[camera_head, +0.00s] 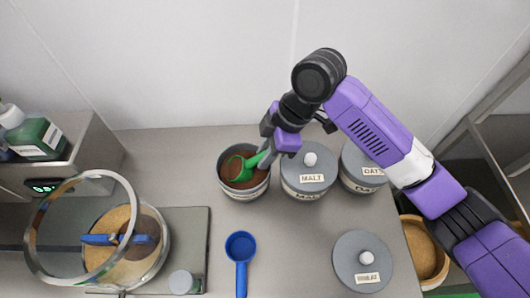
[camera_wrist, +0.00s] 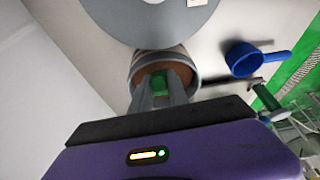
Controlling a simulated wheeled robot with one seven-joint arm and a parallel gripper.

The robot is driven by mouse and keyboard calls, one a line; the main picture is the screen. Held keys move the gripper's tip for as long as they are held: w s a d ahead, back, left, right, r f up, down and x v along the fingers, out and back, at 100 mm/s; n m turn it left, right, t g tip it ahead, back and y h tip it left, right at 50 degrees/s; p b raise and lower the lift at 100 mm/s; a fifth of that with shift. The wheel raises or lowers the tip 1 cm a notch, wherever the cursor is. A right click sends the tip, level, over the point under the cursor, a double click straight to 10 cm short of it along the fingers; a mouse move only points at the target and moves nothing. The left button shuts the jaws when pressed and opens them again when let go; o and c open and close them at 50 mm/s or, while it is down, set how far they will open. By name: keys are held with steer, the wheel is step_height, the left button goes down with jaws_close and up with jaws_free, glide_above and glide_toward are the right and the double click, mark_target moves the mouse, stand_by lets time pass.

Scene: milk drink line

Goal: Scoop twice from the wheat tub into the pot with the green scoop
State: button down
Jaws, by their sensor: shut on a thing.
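An open grey tub (camera_head: 232,193) with brown powder stands at the back of the counter; its label is not readable. A grey lid marked WHEAT (camera_head: 361,262) lies on the counter at the front right. My gripper (camera_head: 264,157) is shut on the green scoop's handle (camera_head: 250,162), and the scoop's bowl is inside the open tub, at the powder. In the wrist view the fingers (camera_wrist: 163,92) reach down over the tub (camera_wrist: 135,63), with green scoop (camera_wrist: 159,82) between them. The pot (camera_head: 164,262) stands at the left, holding tan and brown contents and a blue stirrer.
A closed MALT tub (camera_head: 304,187) and a closed OATS tub (camera_head: 362,180) stand right of the open tub. A blue scoop (camera_head: 240,250) lies in front. A clear round lid (camera_head: 33,245) is raised over the pot. A tan-filled round container (camera_head: 427,254) is at the right.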

steer(key=shift+r+p, duration=2.65)
steer(key=shift+r, duration=0.55)
steer(key=shift+r+y+b, duration=0.3)
steer(key=shift+y, duration=0.5)
step_height(320, 180, up, 2)
steer(key=y, duration=0.1)
steer(key=y+b, duration=0.2)
steer(key=y, duration=0.1)
steer(key=shift+r, duration=0.25)
steer(key=shift+r+y+b, duration=0.7)
steer(key=shift+y+b, duration=0.05)
steer(key=shift+y, duration=0.35)
steer(key=shift+r, duration=0.25)
